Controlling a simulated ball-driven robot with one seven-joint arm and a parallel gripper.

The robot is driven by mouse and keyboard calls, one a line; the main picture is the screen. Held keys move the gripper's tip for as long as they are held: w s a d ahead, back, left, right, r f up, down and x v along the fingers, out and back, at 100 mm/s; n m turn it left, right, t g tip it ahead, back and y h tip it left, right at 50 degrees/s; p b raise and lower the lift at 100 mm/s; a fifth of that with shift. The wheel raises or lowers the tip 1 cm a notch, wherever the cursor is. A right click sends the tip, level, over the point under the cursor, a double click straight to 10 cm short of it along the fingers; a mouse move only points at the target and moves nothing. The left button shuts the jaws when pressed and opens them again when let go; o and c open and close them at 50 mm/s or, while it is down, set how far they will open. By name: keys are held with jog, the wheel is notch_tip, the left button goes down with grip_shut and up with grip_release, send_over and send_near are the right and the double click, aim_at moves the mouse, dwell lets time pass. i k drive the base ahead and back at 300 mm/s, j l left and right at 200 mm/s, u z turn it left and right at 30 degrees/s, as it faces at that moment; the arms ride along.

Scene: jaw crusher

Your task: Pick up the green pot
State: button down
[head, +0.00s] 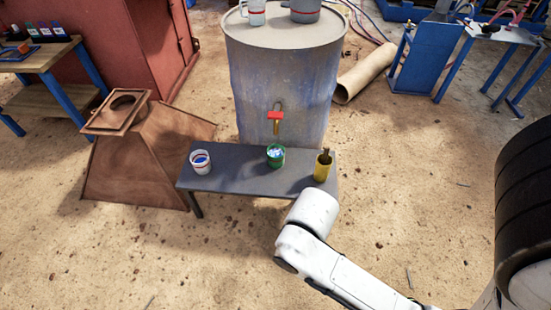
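The green pot (275,156) stands upright near the middle of a low grey bench, with something whitish-blue showing at its top. A white pot (201,162) with blue inside and a red band stands to its left. A yellow pot (322,168) with something sticking out of it stands to its right. My white arm reaches in from the lower right, and its visible end is just in front of the bench's right end, apart from the green pot. The gripper's fingers cannot be made out.
The grey bench (238,181) stands before a large blue-grey drum (285,85) with a red-handled tap (276,115) just behind the green pot. A brown hopper-shaped box (135,165) stands at left. A tan pipe (365,72) lies behind right. The front floor is open.

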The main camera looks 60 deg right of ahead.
aim_at(276, 153)
jog(key=i+l, duration=0.1)
jog(key=l, duration=0.3)
jog(key=i+l, duration=0.1)
jog(key=l, duration=0.3)
jog(key=i+l, duration=0.1)
jog(key=l, duration=0.25)
jog(key=i+l, duration=0.1)
jog(key=l, duration=0.3)
jog(key=i+l+u, duration=0.1)
jog(key=l, duration=0.3)
